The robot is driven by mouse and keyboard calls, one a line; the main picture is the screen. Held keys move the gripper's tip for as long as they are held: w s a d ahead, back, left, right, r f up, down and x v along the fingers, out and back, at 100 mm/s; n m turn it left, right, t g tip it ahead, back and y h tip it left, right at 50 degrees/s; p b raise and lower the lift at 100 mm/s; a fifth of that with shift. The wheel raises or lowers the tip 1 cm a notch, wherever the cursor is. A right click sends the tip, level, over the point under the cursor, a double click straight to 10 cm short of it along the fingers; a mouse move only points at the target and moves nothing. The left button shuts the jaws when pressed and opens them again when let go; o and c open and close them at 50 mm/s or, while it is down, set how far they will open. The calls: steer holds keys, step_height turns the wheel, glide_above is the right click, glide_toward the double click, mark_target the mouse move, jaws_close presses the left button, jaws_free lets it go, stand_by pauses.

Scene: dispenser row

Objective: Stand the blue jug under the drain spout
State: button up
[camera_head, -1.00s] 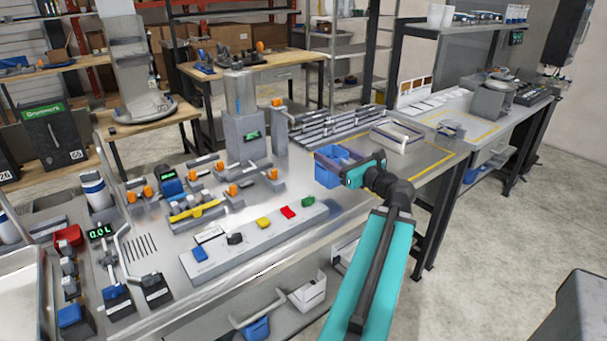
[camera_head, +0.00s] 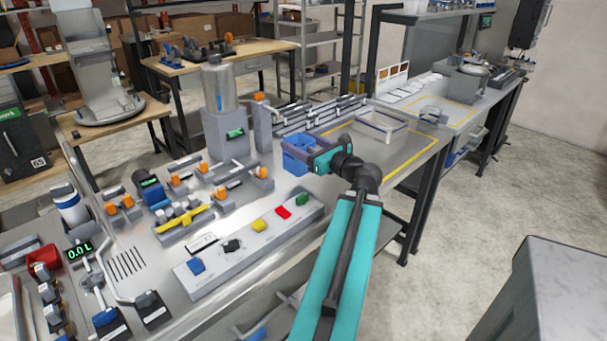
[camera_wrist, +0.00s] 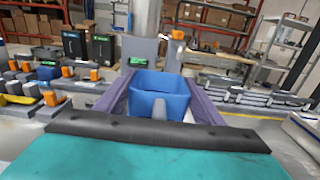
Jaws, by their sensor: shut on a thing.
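The blue jug (camera_head: 297,160) is an open-topped, box-like vessel at the right part of the steel bench. My gripper (camera_head: 308,155) is shut on it, and the jug is upright. In the wrist view the jug (camera_wrist: 158,98) sits between two purple-grey fingers, one along each side. Its lower part is hidden, and I cannot tell whether it touches the bench. A bent pipe (camera_head: 108,275) is at the bench's left, by a slotted grille. I cannot tell which outlet is the drain spout.
Orange-handled valves (camera_head: 202,167) and a yellow bar (camera_head: 185,224) are on the left. A grey panel with coloured buttons (camera_head: 259,225) runs along the front. Metal rails (camera_head: 318,112) lie behind the jug, and a white tray (camera_head: 381,125) is to its right. Bare bench shows before the jug.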

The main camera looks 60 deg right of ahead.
stand_by(0.4)
steer(key=w+d+f+p, duration=0.1)
steer(key=w+d+p, duration=0.1)
steer(key=w+d, duration=0.7)
steer(key=w, duration=0.4)
steer(key=shift+d+f+p, duration=0.2)
steer(key=shift+f+p, duration=0.05)
steer(key=shift+p, duration=0.1)
steer(key=shift+f+p, duration=0.4)
steer(key=shift+f, duration=1.35)
steer(key=shift+f, duration=0.1)
steer(key=o, duration=1.4)
